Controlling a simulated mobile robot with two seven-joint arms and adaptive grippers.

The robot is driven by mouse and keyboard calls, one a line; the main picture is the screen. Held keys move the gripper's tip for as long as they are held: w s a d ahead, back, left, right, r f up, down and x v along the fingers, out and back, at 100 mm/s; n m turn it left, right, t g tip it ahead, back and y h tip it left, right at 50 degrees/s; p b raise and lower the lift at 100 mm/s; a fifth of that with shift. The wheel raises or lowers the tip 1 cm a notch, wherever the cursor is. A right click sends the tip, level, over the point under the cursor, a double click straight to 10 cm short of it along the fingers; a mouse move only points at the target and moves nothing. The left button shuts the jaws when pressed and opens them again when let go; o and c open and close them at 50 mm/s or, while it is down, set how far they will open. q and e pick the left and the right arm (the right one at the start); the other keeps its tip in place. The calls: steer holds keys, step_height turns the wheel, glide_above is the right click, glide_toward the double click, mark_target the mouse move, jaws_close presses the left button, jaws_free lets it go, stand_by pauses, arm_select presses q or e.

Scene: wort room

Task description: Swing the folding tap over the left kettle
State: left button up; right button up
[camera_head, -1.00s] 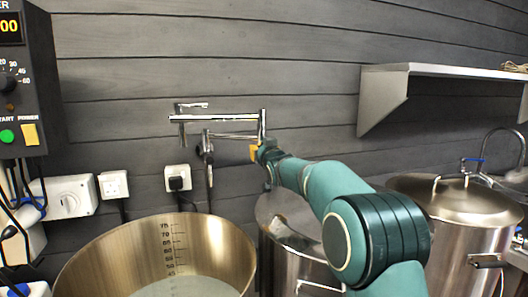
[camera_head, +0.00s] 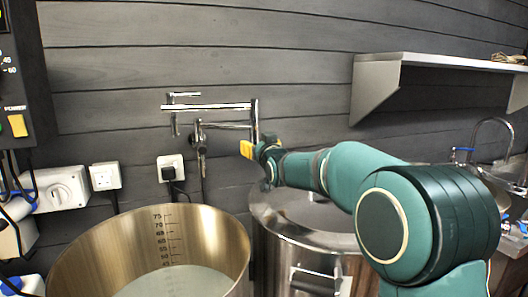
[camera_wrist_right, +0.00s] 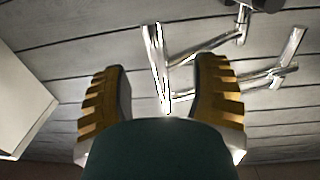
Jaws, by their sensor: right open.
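The chrome folding tap (camera_head: 207,107) is mounted on the dark plank wall, behind and above the left kettle (camera_head: 228,273). Its upper bar runs left from an upright elbow joint to a short down-turned end, which appears above the kettle's back rim in the head view. My right gripper (camera_head: 255,150) is beside the lower part of that joint, its yellow pad showing. In the right wrist view my right gripper (camera_wrist_right: 160,95) is open, and the tap's upright tube (camera_wrist_right: 157,65) appears between its two fingers. I cannot tell whether they touch it. My left gripper is out of view.
A second steel kettle (camera_head: 285,225) with a lid stands right of the left kettle, partly under my right arm. A wall shelf (camera_head: 440,63) is at the upper right. Sockets (camera_head: 105,176) and a control box (camera_head: 22,80) are on the left.

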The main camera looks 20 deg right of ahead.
steer(key=s, duration=0.5)
steer(key=shift+a, duration=0.2)
stand_by(0.3)
